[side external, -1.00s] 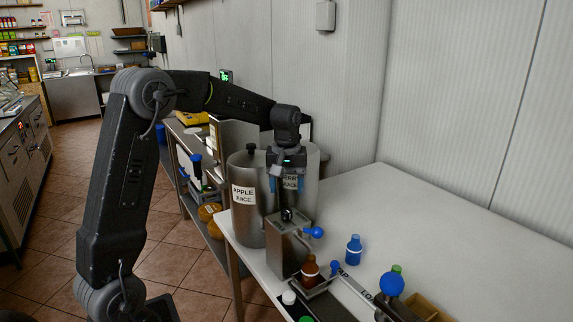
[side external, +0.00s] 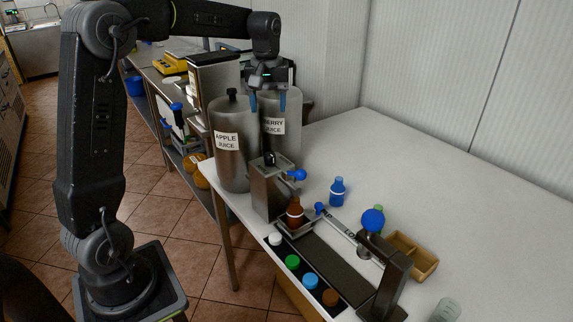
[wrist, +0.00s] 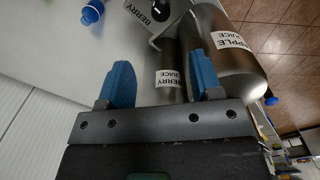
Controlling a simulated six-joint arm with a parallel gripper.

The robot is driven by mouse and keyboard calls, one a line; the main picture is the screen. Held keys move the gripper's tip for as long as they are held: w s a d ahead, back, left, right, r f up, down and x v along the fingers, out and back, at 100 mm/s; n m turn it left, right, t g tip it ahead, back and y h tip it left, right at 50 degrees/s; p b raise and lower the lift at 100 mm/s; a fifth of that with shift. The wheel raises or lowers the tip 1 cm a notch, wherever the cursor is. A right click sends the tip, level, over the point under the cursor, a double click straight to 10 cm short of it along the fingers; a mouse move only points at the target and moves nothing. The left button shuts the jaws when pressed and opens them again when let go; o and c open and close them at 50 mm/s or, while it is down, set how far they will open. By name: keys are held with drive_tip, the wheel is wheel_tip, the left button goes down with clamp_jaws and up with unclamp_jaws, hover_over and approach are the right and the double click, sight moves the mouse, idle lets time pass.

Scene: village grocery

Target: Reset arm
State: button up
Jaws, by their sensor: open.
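My gripper (side external: 268,106) hangs with its fingers pointing down in front of the steel berry juice tank (side external: 287,145), above its label. Its two blue fingers are apart with nothing between them. In the wrist view the gripper (wrist: 160,68) also shows its fingers spread, with the berry juice label seen beyond the gap. The apple juice tank (side external: 233,165) stands to the left; it shows at the upper right of the wrist view (wrist: 230,65).
A metal dispenser box (side external: 268,192) with a blue knob stands before the tanks, a brown bottle (side external: 295,213) beside it. A blue bottle (side external: 338,192), a lever press (side external: 390,270), a cap rack (side external: 342,268) and a wooden box (side external: 425,262) occupy the table. The table's back right is clear.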

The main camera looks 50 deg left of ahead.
drive_tip(key=s+d+r+m+t, duration=0.3)
drive_tip(key=s+d+m, duration=0.3)
drive_tip(key=s+d, duration=0.5)
drive_tip(key=s+d+f+m+t, duration=0.1)
drive_tip(key=s+d+f+m, duration=0.1)
drive_tip(key=s, duration=0.3)
drive_tip(key=s+d+f+m+t, duration=0.1)
drive_tip(key=s+d+f+m, duration=0.1)
drive_tip(key=s+d+m, duration=0.1)
drive_tip(key=shift+s+d+f+t, duration=0.35)
drive_tip(key=shift+s+d, duration=0.2)
drive_tip(key=shift+s, duration=0.7)
